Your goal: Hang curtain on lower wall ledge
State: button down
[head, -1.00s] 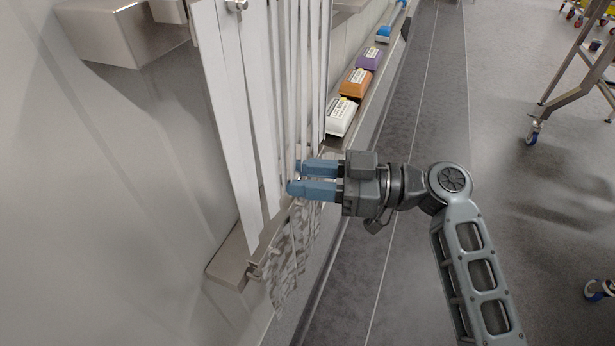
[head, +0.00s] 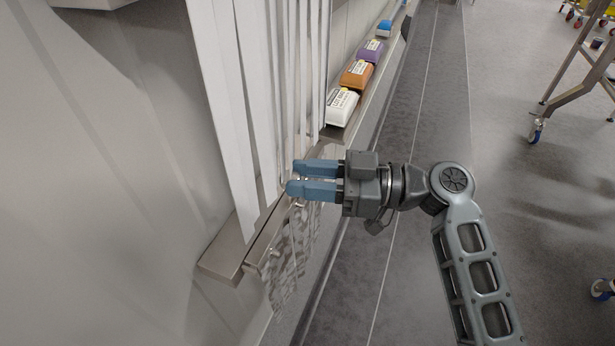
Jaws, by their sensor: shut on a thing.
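My gripper (head: 298,180) is in the middle of the head view with its two blue fingers pointing left. It is shut on the top rail of a curtain (head: 285,255), whose mottled, see-through grey strips hang below the fingers. The near end of the rail shows to the lower left of the fingers. The lower wall ledge (head: 222,262) is a brown-grey metal shelf just left of the rail. The rail runs along the ledge's outer side; I cannot tell whether they touch. The part between the fingertips is hidden.
Long white strips (head: 228,120) hang down behind the ledge, left of my gripper. White (head: 341,106), orange (head: 357,75) and purple (head: 370,51) packs line a belt beyond. A metal-legged stand (head: 565,90) is at the upper right.

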jog(key=c, duration=0.7)
grip_release()
jog(key=shift+f, duration=0.1)
jog(key=shift+s+d, duration=0.2)
jog(key=shift+d, duration=1.75)
jog(key=shift+s+d, duration=0.15)
jog(key=shift+d, duration=1.8)
